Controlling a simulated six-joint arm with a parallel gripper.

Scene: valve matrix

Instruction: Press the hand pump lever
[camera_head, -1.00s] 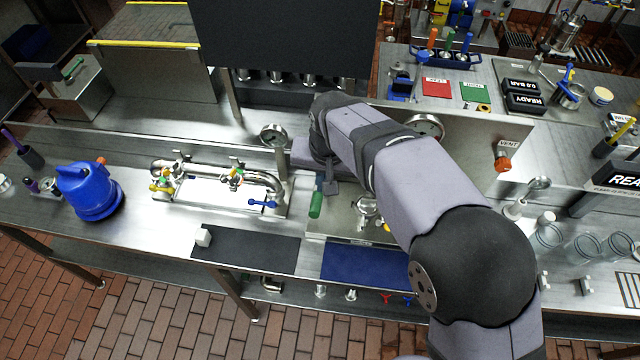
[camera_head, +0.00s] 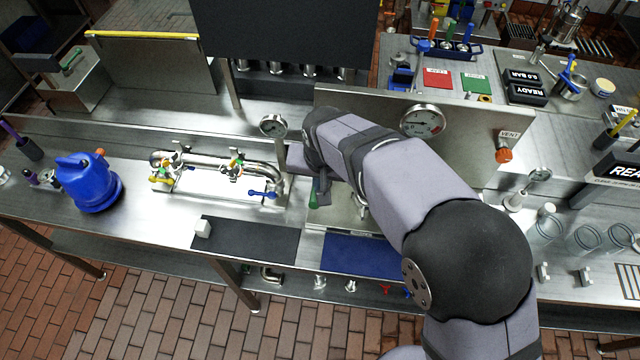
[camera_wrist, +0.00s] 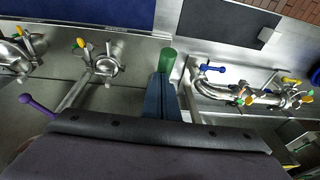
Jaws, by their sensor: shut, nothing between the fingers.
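The lever with a green grip (camera_head: 314,194) stands at the left edge of the steel pump station in the head view, partly hidden by my gripper. In the wrist view its green grip (camera_wrist: 167,61) shows just beyond my fingertips. My gripper (camera_wrist: 161,78) is shut and empty, its blue-grey fingers pointing at the grip. In the head view my gripper (camera_head: 324,192) overlaps the lever's right side. I cannot tell whether the fingers touch it. The pump body is largely hidden by my arm.
A pipe assembly with a blue valve handle (camera_head: 262,195) lies left of the lever. A pressure gauge (camera_head: 273,125) stands behind it. A blue mat (camera_head: 360,255) and dark mat (camera_head: 250,245) lie in front. A purple lever (camera_wrist: 38,106) shows in the wrist view.

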